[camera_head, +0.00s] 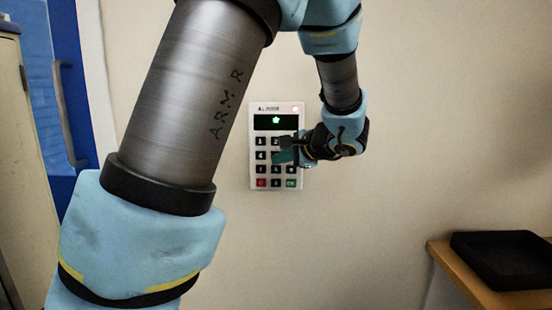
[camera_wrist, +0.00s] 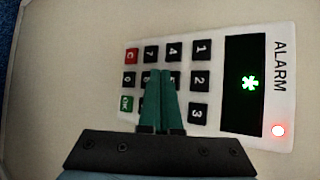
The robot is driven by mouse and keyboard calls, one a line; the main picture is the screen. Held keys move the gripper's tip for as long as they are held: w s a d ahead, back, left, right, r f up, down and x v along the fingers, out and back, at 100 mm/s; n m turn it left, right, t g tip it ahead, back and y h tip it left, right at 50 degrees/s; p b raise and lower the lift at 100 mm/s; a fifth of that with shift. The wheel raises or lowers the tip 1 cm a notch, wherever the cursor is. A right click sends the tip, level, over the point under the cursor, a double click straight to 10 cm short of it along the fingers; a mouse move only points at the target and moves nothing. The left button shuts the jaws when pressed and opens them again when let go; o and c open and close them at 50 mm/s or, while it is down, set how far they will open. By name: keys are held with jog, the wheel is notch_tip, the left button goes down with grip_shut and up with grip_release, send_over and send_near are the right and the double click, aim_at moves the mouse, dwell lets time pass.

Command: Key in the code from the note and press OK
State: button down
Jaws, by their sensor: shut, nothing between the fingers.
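The white alarm keypad (camera_head: 284,107) is mounted on the wall, and it fills the middle of the wrist view (camera_wrist: 215,62), turned sideways. Its dark display (camera_wrist: 243,110) shows a single green asterisk (camera_wrist: 249,83). A red lamp (camera_wrist: 278,130) glows beside the display. The green OK key (camera_wrist: 126,104) and red C key (camera_wrist: 131,55) are uncovered. My gripper (camera_head: 281,157) is shut and empty, its teal fingertips (camera_wrist: 162,72) over the 5 and 8 area. The fingers hide parts of the 5, 6, 8 and 9 keys. Contact cannot be told. No note is in view.
A blue door (camera_head: 70,60) with a grey handle (camera_head: 63,110) is at the left. A black tray (camera_head: 500,260) sits on a wooden surface (camera_head: 450,262) at the lower right. The wall around the keypad is bare. My arm crosses the head view.

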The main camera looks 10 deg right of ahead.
jog(key=shift+s, duration=0.1)
jog(key=s, duration=0.3)
jog(key=s+a, duration=0.1)
jog(key=s, duration=0.1)
jog(key=shift+b, duration=0.35)
dwell(2.5)
